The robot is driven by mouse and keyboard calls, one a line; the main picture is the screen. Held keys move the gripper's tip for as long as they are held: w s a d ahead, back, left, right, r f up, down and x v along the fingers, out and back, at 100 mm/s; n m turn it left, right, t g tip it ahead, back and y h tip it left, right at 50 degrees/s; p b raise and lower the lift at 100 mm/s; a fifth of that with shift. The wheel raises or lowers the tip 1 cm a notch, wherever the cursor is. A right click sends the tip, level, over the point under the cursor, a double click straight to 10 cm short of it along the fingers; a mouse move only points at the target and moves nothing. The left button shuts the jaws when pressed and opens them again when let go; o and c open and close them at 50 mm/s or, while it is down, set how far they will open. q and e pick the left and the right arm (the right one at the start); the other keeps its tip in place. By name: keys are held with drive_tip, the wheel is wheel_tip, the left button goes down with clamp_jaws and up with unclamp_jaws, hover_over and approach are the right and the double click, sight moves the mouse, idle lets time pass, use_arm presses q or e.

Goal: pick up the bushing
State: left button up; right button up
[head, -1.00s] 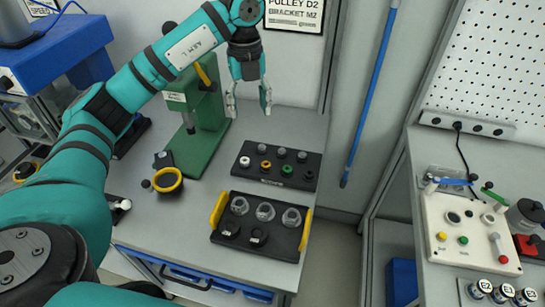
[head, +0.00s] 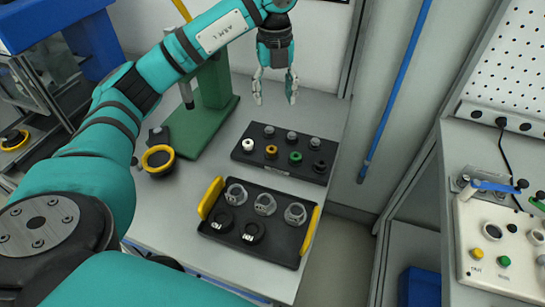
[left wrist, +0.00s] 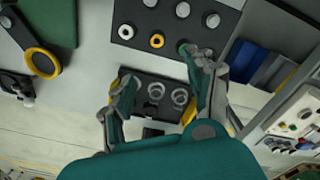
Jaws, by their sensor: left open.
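I cannot tell which part is the bushing. My left gripper (head: 275,97) is open and empty, hanging fingers down above the back of the rack. My right gripper is not in view.
A black tray (head: 275,249) with yellow handles holds clear-looking rings and black parts in front of the rack. A green press (head: 205,115) and a yellow-rimmed cup (head: 158,160) stand at left. A control panel (head: 497,250) is at right, across a gap.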

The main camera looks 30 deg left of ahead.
use_arm(q)
drive_tip(key=f, duration=0.1)
hover_over(272, 149)
wheel_tip(272, 149, down, 10)
drive_tip(key=shift+w+d+f, duration=0.1)
drive_tip(key=shift+d+f, duration=0.05)
drive_tip(key=shift+f, duration=0.65)
drive_tip(key=f+p, duration=0.1)
drive_tip(key=f, duration=0.3)
drive_tip(key=shift+a+f+p, duration=0.1)
drive_tip(key=shift+a+p, duration=0.1)
drive_tip(key=shift+p, duration=0.1)
drive_tip(key=shift+f, duration=0.5)
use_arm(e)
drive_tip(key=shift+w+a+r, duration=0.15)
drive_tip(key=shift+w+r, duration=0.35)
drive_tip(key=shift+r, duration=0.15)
use_arm(q)
clamp_jaws()
